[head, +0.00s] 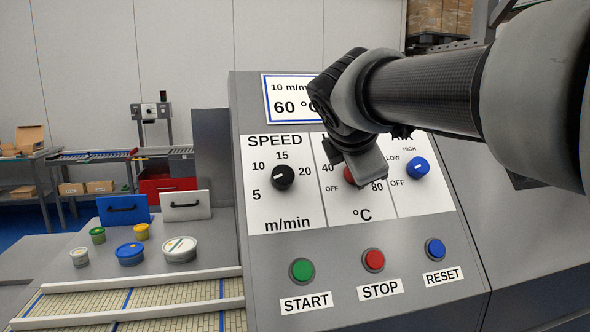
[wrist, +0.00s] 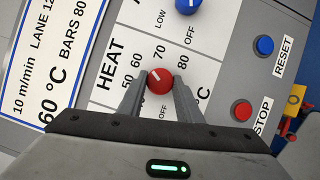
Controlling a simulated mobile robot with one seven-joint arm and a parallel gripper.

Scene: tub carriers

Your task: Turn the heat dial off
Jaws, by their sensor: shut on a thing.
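The red heat dial (wrist: 159,81) is on the HEAT part of the white panel, with numbers and OFF printed around it. In the wrist view my gripper (wrist: 159,88) has one finger on each side of the dial and is shut on it. A short pale mark shows on the dial's face. In the head view my gripper (head: 360,172) covers most of the heat dial (head: 354,184), and only a bit of red shows. The display (head: 290,105) above reads 10 m/min and 60 °C, partly hidden by my arm.
The black speed dial (head: 282,177) is to the left and the blue air dial (head: 418,168) to the right. Below are the green START (head: 302,270), red STOP (head: 373,260) and blue RESET (head: 435,249) buttons. Several tubs, one white (head: 180,249), stand left of the console.

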